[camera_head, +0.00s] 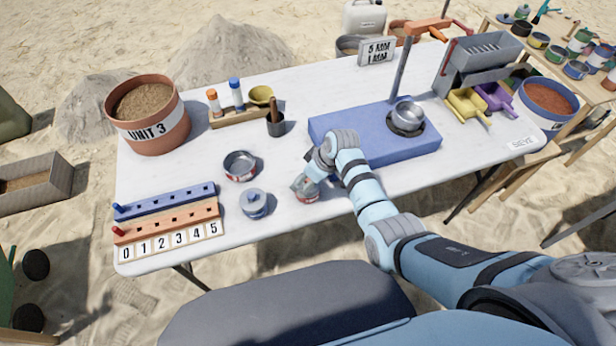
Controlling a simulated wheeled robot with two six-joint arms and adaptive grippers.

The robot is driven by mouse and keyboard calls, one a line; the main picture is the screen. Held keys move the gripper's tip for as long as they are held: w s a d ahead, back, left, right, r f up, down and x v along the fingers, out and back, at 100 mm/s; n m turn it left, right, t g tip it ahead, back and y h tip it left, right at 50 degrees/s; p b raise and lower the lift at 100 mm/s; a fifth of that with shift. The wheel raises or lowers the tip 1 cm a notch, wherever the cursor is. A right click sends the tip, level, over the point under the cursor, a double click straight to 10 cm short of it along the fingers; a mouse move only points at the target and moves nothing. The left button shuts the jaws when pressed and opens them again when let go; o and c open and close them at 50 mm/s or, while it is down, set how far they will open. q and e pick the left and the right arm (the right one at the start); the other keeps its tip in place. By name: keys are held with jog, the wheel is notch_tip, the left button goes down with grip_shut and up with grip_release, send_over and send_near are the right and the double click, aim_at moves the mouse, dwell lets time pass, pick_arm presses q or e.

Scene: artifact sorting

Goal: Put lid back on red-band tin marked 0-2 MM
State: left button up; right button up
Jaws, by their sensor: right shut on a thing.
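My right gripper (305,187) is near the front edge of the white table, shut on a small red-and-grey thing (308,198). The gripper hides most of this thing, and I cannot tell whether it is the lid alone or a lid on the red-band tin. An open round metal tin (240,166) stands to its left, further back, with no lid on it. No 0-2 MM marking is readable. My left gripper is not in view.
A blue slab (375,136) carrying a metal bowl (408,115) lies behind and right of my gripper. A dark cup (276,124) stands further back. The table (290,165) is bare around the open tin.

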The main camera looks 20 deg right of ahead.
jog(key=o, duration=0.9)
jog(key=shift+c, duration=0.2)
jog(key=o, duration=0.3)
jog(key=shift+o, duration=0.2)
